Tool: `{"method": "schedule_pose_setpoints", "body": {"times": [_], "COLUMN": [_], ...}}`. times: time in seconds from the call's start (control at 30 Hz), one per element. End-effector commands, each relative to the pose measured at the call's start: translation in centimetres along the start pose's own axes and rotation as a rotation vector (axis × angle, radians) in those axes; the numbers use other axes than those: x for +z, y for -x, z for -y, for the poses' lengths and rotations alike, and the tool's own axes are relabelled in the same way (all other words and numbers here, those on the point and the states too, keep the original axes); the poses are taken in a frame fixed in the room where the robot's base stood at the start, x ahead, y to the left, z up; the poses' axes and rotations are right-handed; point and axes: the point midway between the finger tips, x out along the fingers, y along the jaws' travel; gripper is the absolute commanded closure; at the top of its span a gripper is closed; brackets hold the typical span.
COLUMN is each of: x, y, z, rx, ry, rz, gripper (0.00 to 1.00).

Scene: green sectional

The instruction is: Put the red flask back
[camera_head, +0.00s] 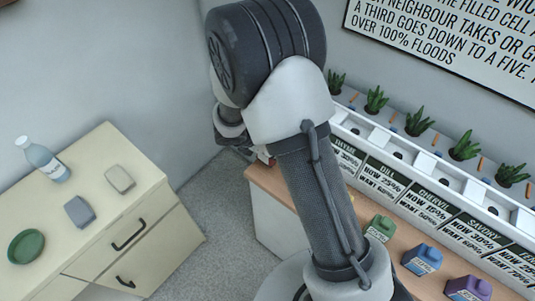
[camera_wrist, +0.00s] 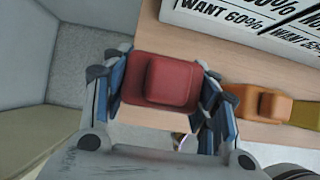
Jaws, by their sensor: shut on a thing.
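The red flask (camera_wrist: 172,80), a squat block with a raised cap, sits between the fingers of my gripper (camera_wrist: 165,88) in the wrist view. My gripper is shut on its two sides. The flask is over the left end of the wooden bench (camera_wrist: 148,38), near its edge. I cannot tell whether it touches the bench top. In the head view my arm hides most of the gripper and the flask. The labelled white planter (camera_head: 430,196) stands along the back of the bench, with percentage signs on its front.
An orange flask (camera_wrist: 262,103) and a yellowish one (camera_wrist: 306,113) stand right of the gripper. Green (camera_head: 380,228), blue (camera_head: 422,260) and purple (camera_head: 468,289) flasks stand farther along. A cream cabinet (camera_head: 105,200) at left holds a bottle (camera_head: 45,162), a green dish (camera_head: 26,246) and two blocks.

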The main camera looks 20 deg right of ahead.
Motion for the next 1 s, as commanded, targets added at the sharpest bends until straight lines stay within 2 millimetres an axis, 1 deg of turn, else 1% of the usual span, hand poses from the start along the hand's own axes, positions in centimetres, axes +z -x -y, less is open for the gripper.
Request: {"method": "schedule_pose_setpoints", "body": {"times": [0.03,0.1,0.2,0.47,0.6,0.63,0.9,1.0], "x": [-0.6,-1.3,-1.9,-1.9,-2.1,-2.1,-2.1,-2.1], "y": [-0.8,-1.9,-3.0,-2.9,-3.3,-3.2,-3.1,-3.1], "z": [0.1,0.1,0.1,0.0,0.1,0.1,0.1,0.1], "rx": [-0.002,-0.003,-0.002,-0.001,-0.001,-0.002,-0.002,-0.002], "ry": [0.001,0.002,0.001,0.0,0.0,0.0,0.0,0.0], "rz": [-0.001,-0.001,0.0,0.0,0.0,-0.001,-0.001,-0.001], "gripper": [0.76,0.76,0.76,0.76,0.76,0.44,0.26,0.26]}}
